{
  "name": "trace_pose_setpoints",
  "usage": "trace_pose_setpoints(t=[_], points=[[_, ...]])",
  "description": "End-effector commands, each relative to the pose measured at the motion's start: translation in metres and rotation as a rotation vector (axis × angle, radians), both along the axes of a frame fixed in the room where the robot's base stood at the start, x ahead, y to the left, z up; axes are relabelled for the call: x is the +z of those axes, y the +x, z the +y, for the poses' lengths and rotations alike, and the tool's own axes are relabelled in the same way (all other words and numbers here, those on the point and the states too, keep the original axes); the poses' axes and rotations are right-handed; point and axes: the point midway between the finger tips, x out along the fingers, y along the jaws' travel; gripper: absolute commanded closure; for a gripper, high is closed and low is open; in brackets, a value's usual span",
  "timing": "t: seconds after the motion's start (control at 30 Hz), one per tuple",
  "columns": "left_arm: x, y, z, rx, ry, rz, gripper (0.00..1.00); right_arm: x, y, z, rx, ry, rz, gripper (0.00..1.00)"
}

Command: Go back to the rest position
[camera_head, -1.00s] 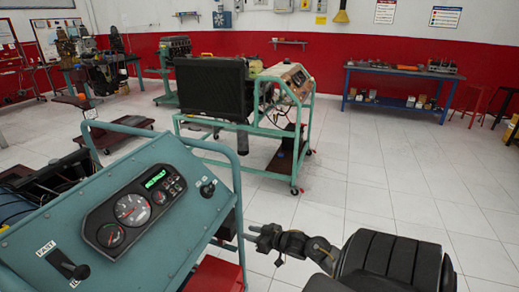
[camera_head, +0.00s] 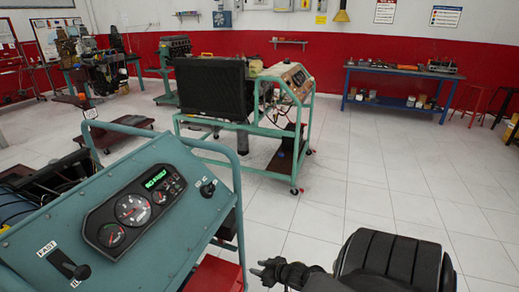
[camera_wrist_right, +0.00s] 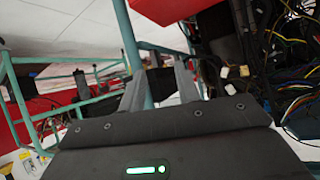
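My right gripper (camera_head: 262,270) is low in the head view, right of the teal control panel (camera_head: 60,235) and apart from it. It is empty. In the right wrist view its two fingers (camera_wrist_right: 160,88) stand apart, with a teal tube of a frame showing behind the gap. I cannot tell from that view how near the tube is. My left gripper is not in the head view. The panel carries a black gauge cluster (camera_head: 135,208) with a lit green display, a lever (camera_head: 70,265) at lower left and a key switch (camera_head: 208,188).
A wheeled engine stand (camera_head: 306,115) with a black radiator (camera_head: 211,88) stands beyond the panel. Loose wires (camera_wrist_right: 300,60) show at the right of the wrist view. A blue workbench (camera_head: 402,74) stands at the back wall. The tiled floor (camera_head: 385,185) at right is clear.

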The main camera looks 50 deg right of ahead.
Motion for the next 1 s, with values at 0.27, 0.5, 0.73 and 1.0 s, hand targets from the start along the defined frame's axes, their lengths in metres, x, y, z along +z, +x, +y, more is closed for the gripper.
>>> trace_pose_setpoints(t=[0.27,0.5,0.73,1.0], points=[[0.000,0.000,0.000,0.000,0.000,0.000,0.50,0.000,0.000,0.000,0.000,0.000,0.001,0.67],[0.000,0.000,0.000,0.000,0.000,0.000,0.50,0.000,0.000,0.000,0.000,0.000,0.001,0.67],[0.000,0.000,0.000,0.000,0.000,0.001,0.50,-0.019,-0.013,-0.012,0.012,-0.100,0.059,0.67],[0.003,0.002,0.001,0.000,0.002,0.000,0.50,-0.162,-0.136,0.027,0.051,-0.213,0.451,0.67]])
